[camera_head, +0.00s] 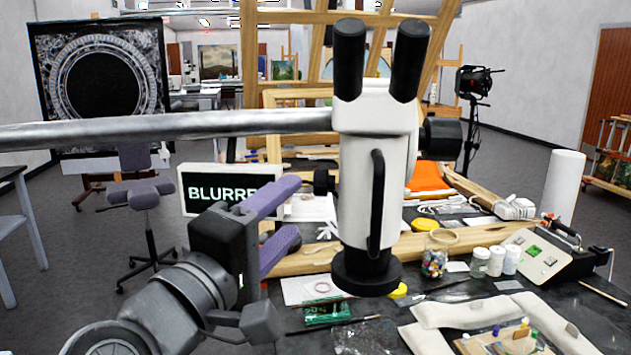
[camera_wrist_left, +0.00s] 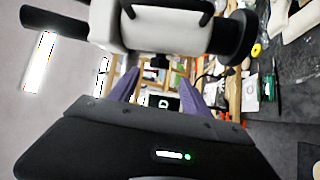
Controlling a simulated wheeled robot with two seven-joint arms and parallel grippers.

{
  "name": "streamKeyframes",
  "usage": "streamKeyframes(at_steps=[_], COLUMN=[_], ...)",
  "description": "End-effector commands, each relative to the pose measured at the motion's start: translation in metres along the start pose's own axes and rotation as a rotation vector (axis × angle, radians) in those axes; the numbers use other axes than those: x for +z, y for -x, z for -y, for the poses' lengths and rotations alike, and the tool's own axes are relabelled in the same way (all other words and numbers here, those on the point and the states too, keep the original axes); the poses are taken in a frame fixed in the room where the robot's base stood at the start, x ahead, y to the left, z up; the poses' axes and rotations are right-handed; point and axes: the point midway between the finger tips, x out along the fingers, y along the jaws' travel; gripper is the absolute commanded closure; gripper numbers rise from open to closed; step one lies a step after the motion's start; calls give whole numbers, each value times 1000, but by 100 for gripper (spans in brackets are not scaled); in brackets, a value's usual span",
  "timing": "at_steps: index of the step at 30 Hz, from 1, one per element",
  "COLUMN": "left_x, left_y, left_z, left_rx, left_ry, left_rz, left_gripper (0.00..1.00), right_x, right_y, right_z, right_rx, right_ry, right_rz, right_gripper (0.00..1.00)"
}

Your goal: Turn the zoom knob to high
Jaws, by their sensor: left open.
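The microscope (camera_head: 372,190) is white with two black eyepieces and hangs on a grey horizontal boom (camera_head: 200,130). A small black knob (camera_head: 322,181) sticks out of its left side, and a larger black knob (camera_head: 441,139) is on its right side. I cannot tell by markings which is the zoom knob. My left gripper (camera_head: 297,212) is open and empty, its purple fingers pointing at the microscope's left side, just short of the small knob. In the left wrist view the fingers (camera_wrist_left: 160,80) are apart below the white body (camera_wrist_left: 165,30). My right gripper is not in view.
A screen (camera_head: 190,190) behind my gripper reads "BLURRE", its end hidden. The dark table (camera_head: 440,300) below holds a bead jar (camera_head: 434,262), small white bottles (camera_head: 496,260), a control box (camera_head: 540,262) and pale padded cushions (camera_head: 470,312). Wooden easel frames stand behind.

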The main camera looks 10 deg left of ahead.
Motion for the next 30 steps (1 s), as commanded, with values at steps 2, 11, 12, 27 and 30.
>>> streamKeyframes(at_steps=[2,11,12,27,30], left_x=[0,0,0,0,0], left_y=[0,-10,-14,-76,-78], left_z=[0,0,0,0,0], left_rx=[0,-2,-2,-1,0], left_ry=[0,1,1,1,0], left_rz=[0,2,2,1,0], left_gripper=[43,43,43,43,43], right_x=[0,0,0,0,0], right_y=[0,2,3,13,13], right_z=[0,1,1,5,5], right_rx=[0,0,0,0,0], right_ry=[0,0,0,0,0], right_rz=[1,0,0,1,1], right_gripper=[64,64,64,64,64])
